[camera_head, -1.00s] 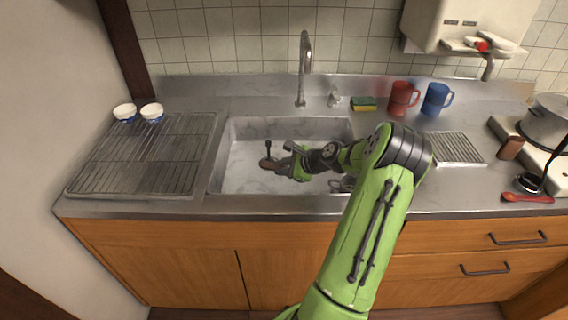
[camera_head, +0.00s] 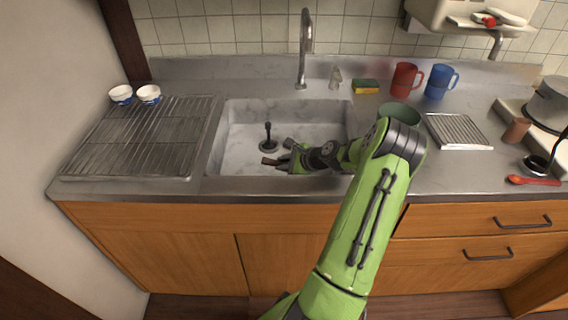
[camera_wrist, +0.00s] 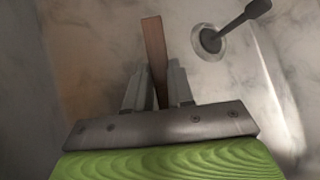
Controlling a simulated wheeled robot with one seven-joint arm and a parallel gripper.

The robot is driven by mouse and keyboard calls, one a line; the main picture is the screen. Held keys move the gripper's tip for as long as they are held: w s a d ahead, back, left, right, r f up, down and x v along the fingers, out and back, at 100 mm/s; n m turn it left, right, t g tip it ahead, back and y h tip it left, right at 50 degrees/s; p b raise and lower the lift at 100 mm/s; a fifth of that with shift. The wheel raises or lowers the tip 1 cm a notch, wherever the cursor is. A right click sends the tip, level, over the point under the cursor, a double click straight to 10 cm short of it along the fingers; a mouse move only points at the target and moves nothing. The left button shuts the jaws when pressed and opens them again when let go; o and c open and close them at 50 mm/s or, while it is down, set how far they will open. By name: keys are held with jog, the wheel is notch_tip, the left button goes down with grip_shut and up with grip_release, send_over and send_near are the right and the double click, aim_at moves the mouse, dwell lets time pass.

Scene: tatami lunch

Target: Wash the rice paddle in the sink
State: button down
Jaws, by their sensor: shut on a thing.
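The rice paddle (camera_wrist: 155,48) shows in the wrist view as a narrow brown wooden strip between my fingers. My gripper (camera_wrist: 158,90) is shut on it. In the head view my gripper (camera_head: 284,161) is low inside the sink (camera_head: 238,165), and the paddle's brown end (camera_head: 270,161) points left, just below the drain. The rest of the paddle is hidden by my gripper. The chrome faucet (camera_head: 305,45) stands behind the sink, and I see no water running.
A dark upright stem (camera_head: 268,132) stands at the drain, close to the paddle. A wire rack (camera_head: 140,140) with two small bowls behind it lies left. To the right are a sponge (camera_head: 365,86), red mug (camera_head: 404,80), blue mug (camera_head: 437,82) and green bowl (camera_head: 400,111).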

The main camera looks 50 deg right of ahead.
dwell(0.3)
jog(key=shift+w+a, duration=0.4)
jog(key=shift+w, duration=0.05)
jog(key=shift+p, duration=0.3)
jog(key=shift+s+d+p, duration=0.3)
jog(key=shift+s+d, duration=0.15)
jog(key=shift+s, duration=0.05)
notch_tip(320, 180, up, 15)
jog(key=p, duration=1.3)
jog(key=shift+f, duration=0.2)
dwell(1.0)
